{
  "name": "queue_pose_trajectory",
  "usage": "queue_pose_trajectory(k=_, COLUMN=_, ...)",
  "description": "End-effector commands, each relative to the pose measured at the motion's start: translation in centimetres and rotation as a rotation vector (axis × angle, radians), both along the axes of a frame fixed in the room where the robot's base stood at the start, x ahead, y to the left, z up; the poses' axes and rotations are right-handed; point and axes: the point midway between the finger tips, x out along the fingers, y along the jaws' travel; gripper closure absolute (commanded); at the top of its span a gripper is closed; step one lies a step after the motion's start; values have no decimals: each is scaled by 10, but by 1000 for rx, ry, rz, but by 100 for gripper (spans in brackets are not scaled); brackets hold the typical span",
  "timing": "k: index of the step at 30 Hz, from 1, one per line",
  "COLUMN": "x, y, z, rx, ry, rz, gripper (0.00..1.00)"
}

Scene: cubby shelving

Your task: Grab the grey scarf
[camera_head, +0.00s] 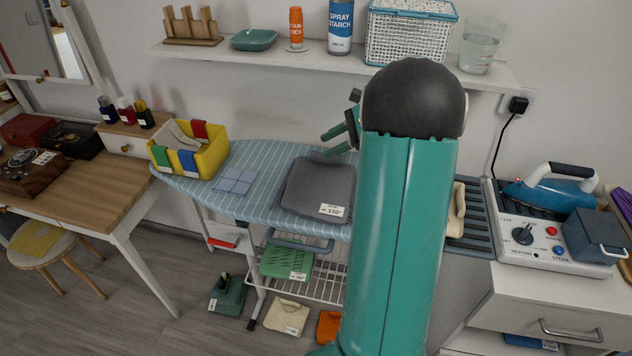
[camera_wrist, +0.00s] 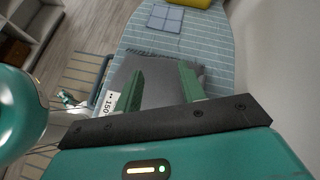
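The grey scarf (camera_head: 318,186) lies folded flat on the blue striped ironing board (camera_head: 266,160), with a white tag at its front corner. In the wrist view the scarf (camera_wrist: 155,82) lies beyond and between my fingers, its fringed edge at the far side. My gripper (camera_head: 338,140) is above the board, behind the scarf in the head view, partly hidden by my arm. In the wrist view my gripper (camera_wrist: 162,82) has two green fingers spread apart with nothing held between them. I cannot tell how far the fingertips are above the scarf.
A folded blue cloth (camera_head: 235,181) and a yellow bin (camera_head: 190,150) sit on the board's left part. A steam iron (camera_head: 550,192) on its station stands right. A shelf (camera_head: 330,62) with bottles, a basket and a glass runs above. A wooden desk (camera_head: 90,185) is at left.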

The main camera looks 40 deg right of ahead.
Motion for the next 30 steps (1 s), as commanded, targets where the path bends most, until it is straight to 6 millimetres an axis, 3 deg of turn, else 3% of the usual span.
queue_pose_trajectory(k=1, x=-4, y=-30, z=-15, rx=64, ry=11, rz=-75, gripper=60)
queue_pose_trajectory(k=3, x=-8, y=-62, z=-28, rx=146, ry=12, rz=-161, gripper=60)
queue_pose_trajectory(k=6, x=-17, y=-98, z=-45, rx=238, ry=11, rz=-254, gripper=60)
queue_pose_trajectory(k=10, x=-25, y=-123, z=-58, rx=306, ry=5, rz=-318, gripper=60)
queue_pose_trajectory(k=14, x=-22, y=-125, z=-63, rx=324, ry=2, rz=-333, gripper=60)
queue_pose_trajectory(k=24, x=22, y=-90, z=-87, rx=322, ry=5, rz=-332, gripper=60)
queue_pose_trajectory(k=30, x=34, y=-81, z=-93, rx=319, ry=3, rz=-332, gripper=60)
